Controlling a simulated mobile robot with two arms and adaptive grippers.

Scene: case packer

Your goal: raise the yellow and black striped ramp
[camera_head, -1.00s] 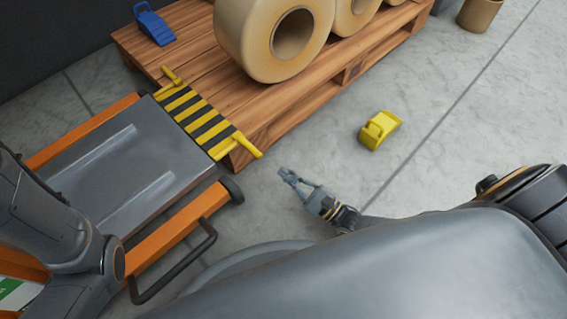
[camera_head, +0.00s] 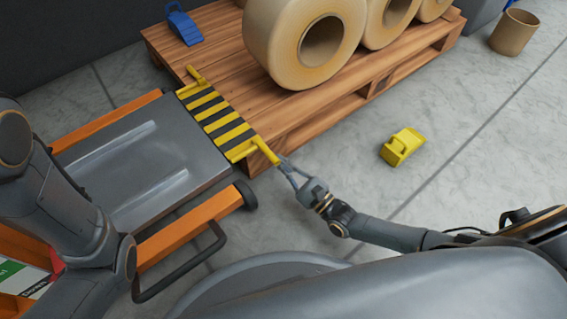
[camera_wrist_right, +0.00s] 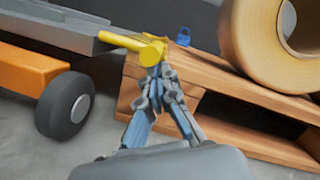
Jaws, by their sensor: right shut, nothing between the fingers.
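The yellow and black striped ramp (camera_head: 217,122) lies flat, bridging from the grey platform of the orange cart (camera_head: 150,160) to the wooden pallet (camera_head: 290,130). A yellow handle (camera_head: 265,150) sticks out at its near end, and another (camera_head: 196,76) at its far end. My right gripper (camera_head: 284,163) is shut at the near handle, with its fingertips at or touching it. In the right wrist view the fingertips (camera_wrist_right: 160,75) meet just below the yellow handle end (camera_wrist_right: 150,52). My left arm shows at the left, but its gripper is out of view.
Large tan rolls (camera_head: 305,40) stand on the pallet. A blue wedge (camera_head: 184,27) sits on the pallet's far corner. A yellow wedge (camera_head: 402,147) lies on the floor at right, and a brown bin (camera_head: 514,32) stands at the back right. Floor between them is clear.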

